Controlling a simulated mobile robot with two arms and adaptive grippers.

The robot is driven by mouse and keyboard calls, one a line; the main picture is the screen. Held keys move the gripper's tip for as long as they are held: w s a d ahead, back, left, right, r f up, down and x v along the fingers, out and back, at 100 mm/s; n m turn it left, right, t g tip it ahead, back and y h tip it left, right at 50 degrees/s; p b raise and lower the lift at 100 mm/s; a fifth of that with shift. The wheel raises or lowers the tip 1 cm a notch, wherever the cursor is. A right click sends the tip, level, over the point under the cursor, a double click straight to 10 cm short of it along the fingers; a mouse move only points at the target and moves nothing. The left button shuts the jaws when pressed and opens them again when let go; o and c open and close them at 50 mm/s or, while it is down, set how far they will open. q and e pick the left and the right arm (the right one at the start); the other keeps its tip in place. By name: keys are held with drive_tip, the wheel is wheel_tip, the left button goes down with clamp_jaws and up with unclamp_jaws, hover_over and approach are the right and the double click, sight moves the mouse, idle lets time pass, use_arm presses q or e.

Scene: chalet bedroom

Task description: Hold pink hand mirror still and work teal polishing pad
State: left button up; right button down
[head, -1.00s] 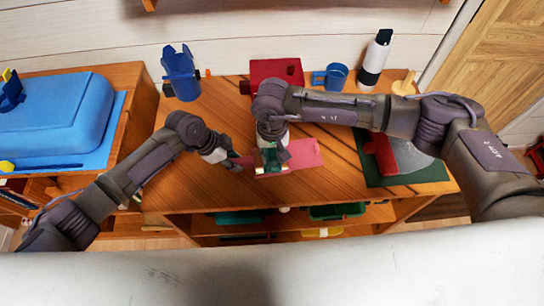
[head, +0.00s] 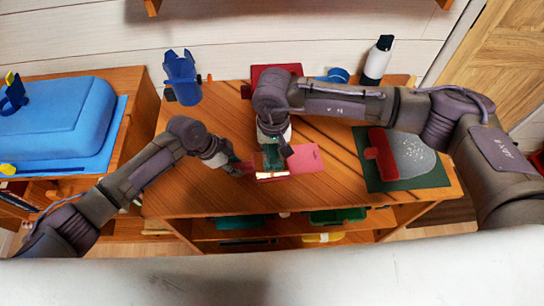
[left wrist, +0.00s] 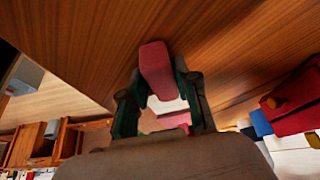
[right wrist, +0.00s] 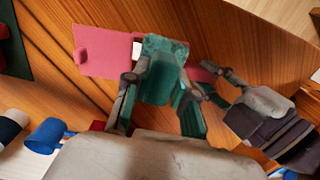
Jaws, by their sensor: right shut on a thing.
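The pink hand mirror (head: 305,159) lies low over the middle of the desk, near its front edge; a bright strip of its glass shows below the pad. My left gripper (head: 232,166) is at its left end, with the fingers closed on either side of the pink handle (left wrist: 156,70). My right gripper (head: 273,150) is shut on the teal polishing pad (right wrist: 165,68) and holds it over the mirror's face. The pad covers much of the mirror, so I cannot tell whether they touch.
A green mat (head: 432,180) with a red-handled grey tool (head: 415,153) lies at the right. A blue holder (head: 181,77), a red box (head: 276,72), a blue mug (head: 334,76) and a black-and-white bottle (head: 376,62) stand at the back. Bare wood lies left of the mirror.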

use_arm(q)
drive_tip(key=o, duration=0.4)
